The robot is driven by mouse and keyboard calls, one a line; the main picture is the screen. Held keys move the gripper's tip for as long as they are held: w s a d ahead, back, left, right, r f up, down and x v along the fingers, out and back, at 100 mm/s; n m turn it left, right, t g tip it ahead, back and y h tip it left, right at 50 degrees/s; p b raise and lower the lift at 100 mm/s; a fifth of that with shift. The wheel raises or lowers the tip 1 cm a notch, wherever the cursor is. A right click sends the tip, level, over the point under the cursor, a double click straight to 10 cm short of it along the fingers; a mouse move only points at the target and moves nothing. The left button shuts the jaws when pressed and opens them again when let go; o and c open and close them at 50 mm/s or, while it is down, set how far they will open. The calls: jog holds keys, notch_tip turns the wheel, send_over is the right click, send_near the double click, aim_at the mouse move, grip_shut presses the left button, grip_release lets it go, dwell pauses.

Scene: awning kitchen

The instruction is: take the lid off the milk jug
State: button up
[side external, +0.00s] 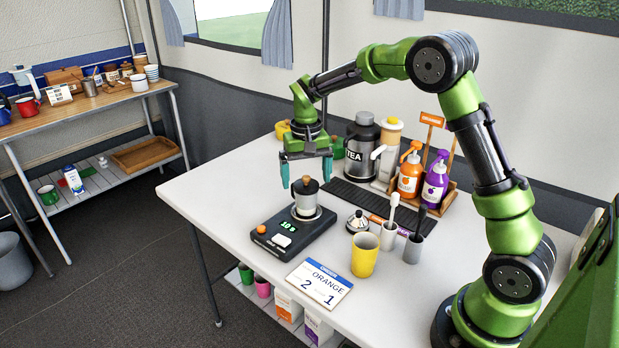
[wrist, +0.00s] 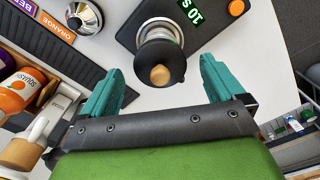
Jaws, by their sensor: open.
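The milk jug (side external: 307,203) is a small silvery metal pot standing upright on a black scale (side external: 292,236). Its dark lid (side external: 306,186) with a round wooden knob is seated on top. In the wrist view the lid (wrist: 158,52) and its knob (wrist: 160,75) show from above. The jug body is mostly hidden under the lid there. My gripper (side external: 306,178) is open and empty, pointing down close above the jug. Its teal fingers appear on either side of the lid in both views, with gaps between them and the lid.
A yellow cup (side external: 364,255), a small metal lidded pot (side external: 358,222) and grey cups with brushes (side external: 388,235) stand right of the scale. A tea canister (side external: 361,148) and orange and purple pump bottles (side external: 410,172) stand behind. An orange sign card (side external: 319,284) lies in front. The table's left side is clear.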

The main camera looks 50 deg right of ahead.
jog(key=c, duration=1.1)
